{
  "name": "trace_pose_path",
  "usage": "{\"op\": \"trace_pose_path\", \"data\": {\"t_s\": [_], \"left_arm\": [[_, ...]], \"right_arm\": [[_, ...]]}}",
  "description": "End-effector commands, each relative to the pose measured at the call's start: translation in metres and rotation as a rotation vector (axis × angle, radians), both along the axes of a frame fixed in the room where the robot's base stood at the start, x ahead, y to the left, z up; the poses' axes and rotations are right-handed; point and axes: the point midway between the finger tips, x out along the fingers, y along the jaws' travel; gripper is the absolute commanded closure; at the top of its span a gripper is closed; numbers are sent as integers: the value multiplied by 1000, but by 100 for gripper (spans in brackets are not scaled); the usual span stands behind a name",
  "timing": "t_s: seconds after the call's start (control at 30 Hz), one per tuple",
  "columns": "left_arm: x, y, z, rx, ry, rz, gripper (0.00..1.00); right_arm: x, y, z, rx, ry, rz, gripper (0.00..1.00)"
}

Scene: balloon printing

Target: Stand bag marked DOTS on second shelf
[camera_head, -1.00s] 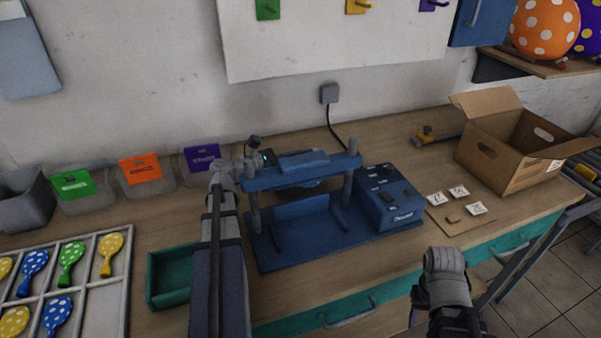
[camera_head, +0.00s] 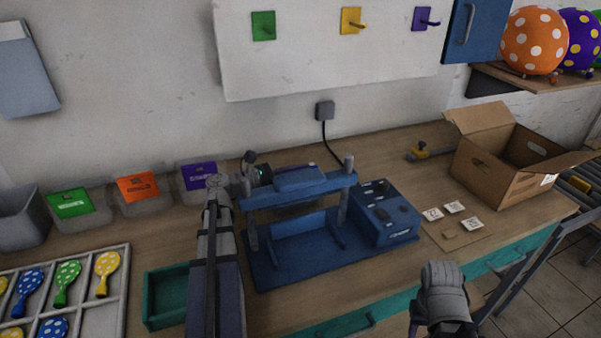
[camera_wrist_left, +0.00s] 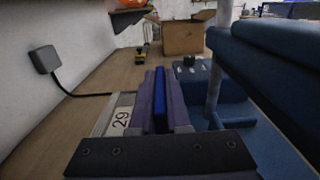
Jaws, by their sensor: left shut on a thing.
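My left gripper (camera_wrist_left: 160,80) is shut on a flat, dark blue thing (camera_wrist_left: 160,105), seen edge-on between its purple fingers in the left wrist view. I cannot tell whether it is the bag, and no DOTS mark shows on it. In the head view my left gripper (camera_head: 290,170) points right behind the top of the blue press, which partly hides it. My right gripper is out of view; only part of my right arm shows at lower right. A wall shelf (camera_head: 550,82) at upper right holds dotted balloons; I cannot tell which shelf is second.
The blue press (camera_head: 300,185) stands close in front of the left gripper. Bins with green (camera_head: 70,203), orange (camera_head: 138,186) and purple (camera_head: 199,176) cards line the wall. An open cardboard box (camera_head: 500,168) stands at right. A balloon tray (camera_head: 120,290) is at left.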

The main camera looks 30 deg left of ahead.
Motion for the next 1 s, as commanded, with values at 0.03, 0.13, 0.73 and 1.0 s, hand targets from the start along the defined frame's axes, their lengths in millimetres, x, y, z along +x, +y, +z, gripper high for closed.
{"op": "trace_pose_path", "data": {"t_s": [0.03, 0.13, 0.73, 1.0], "left_arm": [[0, 0, 10, 0, 0, 0, 100], [0, 0, 23, 0, 0, 0, 100], [0, 0, 91, 0, 0, 0, 100], [0, 0, 90, 0, 0, 0, 100]], "right_arm": [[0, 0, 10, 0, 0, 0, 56], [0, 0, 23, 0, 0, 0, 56], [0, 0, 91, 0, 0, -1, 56], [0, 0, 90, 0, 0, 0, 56]]}}
